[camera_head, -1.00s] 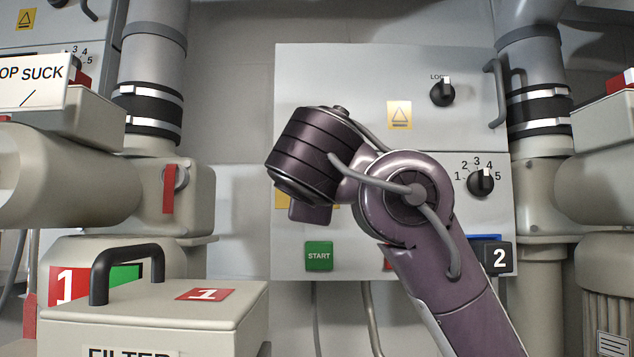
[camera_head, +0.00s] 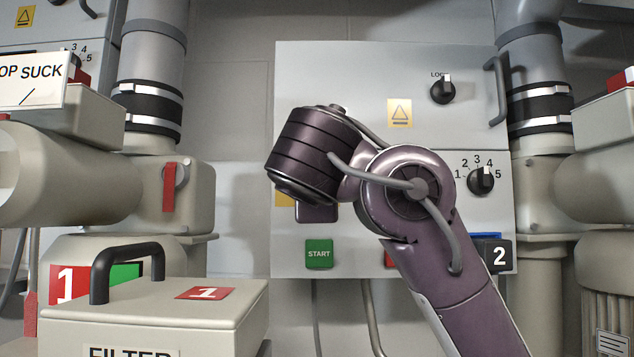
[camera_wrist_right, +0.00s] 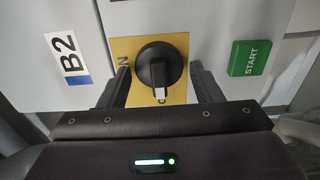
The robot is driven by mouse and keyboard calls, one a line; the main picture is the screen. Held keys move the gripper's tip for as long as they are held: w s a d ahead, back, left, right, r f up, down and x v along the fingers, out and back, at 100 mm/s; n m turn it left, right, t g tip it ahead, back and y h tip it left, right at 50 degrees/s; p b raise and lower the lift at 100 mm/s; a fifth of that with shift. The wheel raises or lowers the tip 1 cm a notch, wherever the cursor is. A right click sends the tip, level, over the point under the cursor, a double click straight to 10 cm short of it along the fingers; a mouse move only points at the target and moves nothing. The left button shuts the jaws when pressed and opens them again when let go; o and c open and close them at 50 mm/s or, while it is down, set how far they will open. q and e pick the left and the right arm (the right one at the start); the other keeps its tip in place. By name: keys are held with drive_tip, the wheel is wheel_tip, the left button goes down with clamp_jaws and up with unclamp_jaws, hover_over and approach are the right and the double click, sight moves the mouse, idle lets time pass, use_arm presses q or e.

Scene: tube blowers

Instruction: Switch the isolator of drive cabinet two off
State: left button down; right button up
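The isolator knob (camera_wrist_right: 158,66) of the cabinet marked 2 is black and round with a white pointer. It sits on a yellow plate (camera_wrist_right: 176,42) in the right wrist view. Its pointer faces the bottom of that picture, while partly visible lettering, seemingly ON, is at the plate's left. My right gripper (camera_wrist_right: 163,88) has one finger on each side of the knob, with gaps showing between. In the head view my right wrist hides the knob and fingers; only an edge of the yellow plate (camera_head: 284,198) shows. My left gripper is not in view.
A green START button (camera_head: 319,254) is below the wrist, and a red button is partly hidden behind my arm. A rotary selector (camera_head: 481,180) and a LOCAL-type switch (camera_head: 442,92) are at right. A filter box (camera_head: 160,310) with a black handle stands at lower left.

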drive_tip(key=shift+o, duration=0.9)
drive_tip(key=s+b, duration=0.3)
drive_tip(key=s, duration=0.4)
drive_tip(key=shift+s, duration=0.4)
